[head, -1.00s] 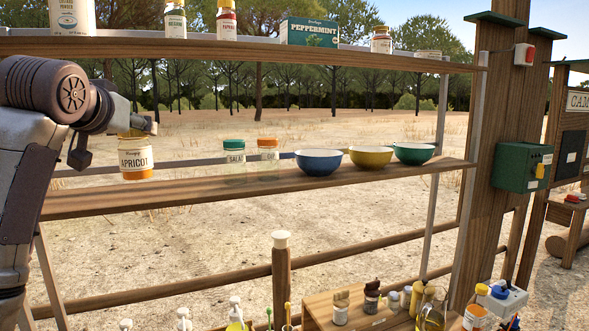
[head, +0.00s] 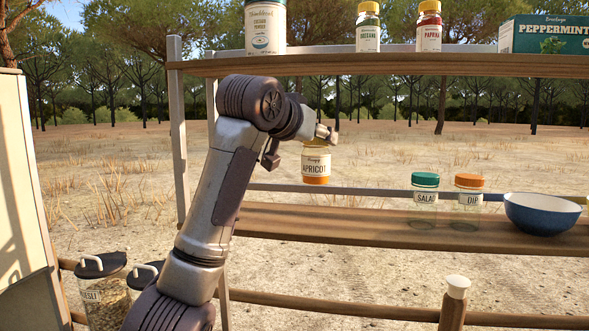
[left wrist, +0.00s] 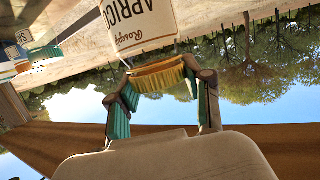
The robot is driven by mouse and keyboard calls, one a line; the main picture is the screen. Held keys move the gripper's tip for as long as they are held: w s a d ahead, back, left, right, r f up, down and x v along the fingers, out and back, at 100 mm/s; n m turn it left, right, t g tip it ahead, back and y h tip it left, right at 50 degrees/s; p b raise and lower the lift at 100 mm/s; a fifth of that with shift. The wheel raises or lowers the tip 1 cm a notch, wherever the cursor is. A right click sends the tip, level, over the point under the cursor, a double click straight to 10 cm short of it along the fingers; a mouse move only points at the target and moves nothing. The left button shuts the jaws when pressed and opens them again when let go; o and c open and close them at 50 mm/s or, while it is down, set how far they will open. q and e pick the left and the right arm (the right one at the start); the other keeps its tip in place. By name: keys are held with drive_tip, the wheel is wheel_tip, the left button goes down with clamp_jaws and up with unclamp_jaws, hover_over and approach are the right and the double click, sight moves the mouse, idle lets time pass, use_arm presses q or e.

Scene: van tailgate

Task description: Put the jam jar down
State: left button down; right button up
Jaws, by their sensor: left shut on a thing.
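The apricot jam jar (head: 316,168) has a white label, an orange band at its base and a gold lid. My left gripper (head: 318,140) is shut on its lid from above. The jar hangs upright, its base visibly above the lower wooden shelf (head: 340,228), left of the other jars. In the left wrist view the picture is upside down: the gripper's two fingers (left wrist: 162,88) close on the gold lid of the jar (left wrist: 140,25). My right gripper is not in view.
On the lower shelf stand a salad jar (head: 425,195) with a green lid, a dip jar (head: 468,198) with an orange lid and a blue bowl (head: 541,213). The shelf left of them is bare. The upper shelf (head: 400,65) holds a tin, spice jars and a peppermint box.

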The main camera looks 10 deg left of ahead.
use_arm(q)
drive_tip(key=a+f+p, duration=0.1)
drive_tip(key=a+f, duration=0.1)
drive_tip(key=w+a+f+p, duration=0.1)
drive_tip(key=a+f+p, duration=0.1)
drive_tip(key=f, duration=0.1)
drive_tip(key=w+a+f+p, duration=0.1)
drive_tip(key=a+f, duration=0.1)
drive_tip(key=shift+a+f, duration=0.2)
drive_tip(key=shift+f, duration=0.15)
drive_tip(key=shift+a+f, duration=0.1)
drive_tip(key=shift+f, duration=0.05)
drive_tip(key=shift+s, duration=0.15)
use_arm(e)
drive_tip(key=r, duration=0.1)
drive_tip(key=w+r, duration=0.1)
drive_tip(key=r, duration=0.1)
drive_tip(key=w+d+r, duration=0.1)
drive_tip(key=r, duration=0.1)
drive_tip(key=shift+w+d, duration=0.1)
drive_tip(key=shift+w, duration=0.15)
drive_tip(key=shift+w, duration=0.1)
